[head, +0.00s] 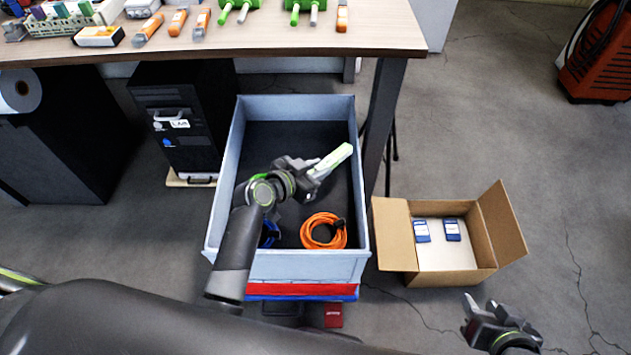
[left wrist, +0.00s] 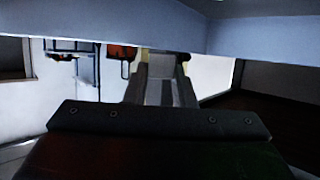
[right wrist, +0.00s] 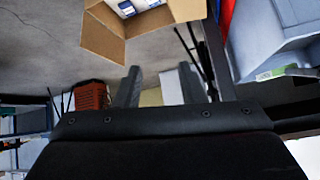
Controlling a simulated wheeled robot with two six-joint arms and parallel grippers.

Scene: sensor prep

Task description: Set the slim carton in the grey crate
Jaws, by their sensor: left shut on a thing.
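The slim carton (head: 333,160) is white with a green edge. My left gripper (head: 312,170) is shut on it, and it lies tilted over the right part of the crate's opening in the head view. The grey crate (head: 308,265) is open-topped with a dark floor. How high the carton is above that floor I cannot tell. In the left wrist view a pale grey face (left wrist: 160,88) shows between the fingers. My right gripper (head: 482,308) is open and empty, low at the right; its parted fingers (right wrist: 160,88) show in the right wrist view.
In the crate lie an orange cable coil (head: 323,231) and a blue coil (head: 269,234), partly hidden by my left arm. A cardboard box (head: 396,235) with two blue-and-white items stands right of the crate. A table (head: 290,38) with tools is behind; a black computer (head: 180,115) stands left.

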